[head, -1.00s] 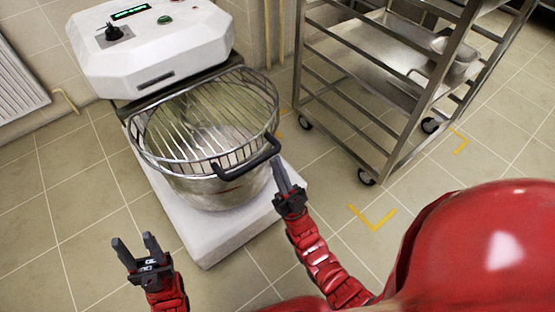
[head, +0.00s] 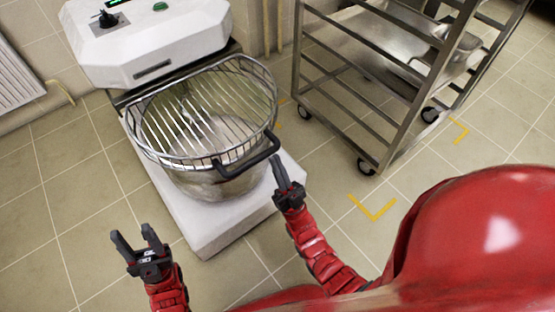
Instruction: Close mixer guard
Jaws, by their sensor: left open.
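The mixer guard (head: 205,120), a wire grille with a curved rim, lies over the steel bowl (head: 215,186) of the white mixer (head: 145,45). Its black handle (head: 247,157) is at the front right. The guard looks nearly level over the bowl; whether its rim touches the bowl all round I cannot tell. My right gripper (head: 280,170) is just right of the handle's right end, seen edge-on, with its fingers pointing up. I cannot tell whether it touches the handle. My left gripper (head: 133,240) is open and empty, below and left of the bowl, over the floor.
A steel rack trolley (head: 385,80) on castors stands right of the mixer, with metal trays and pans. A radiator (head: 15,80) is at the left wall. Yellow floor marks (head: 374,210) lie near the trolley. The tiled floor at left is clear.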

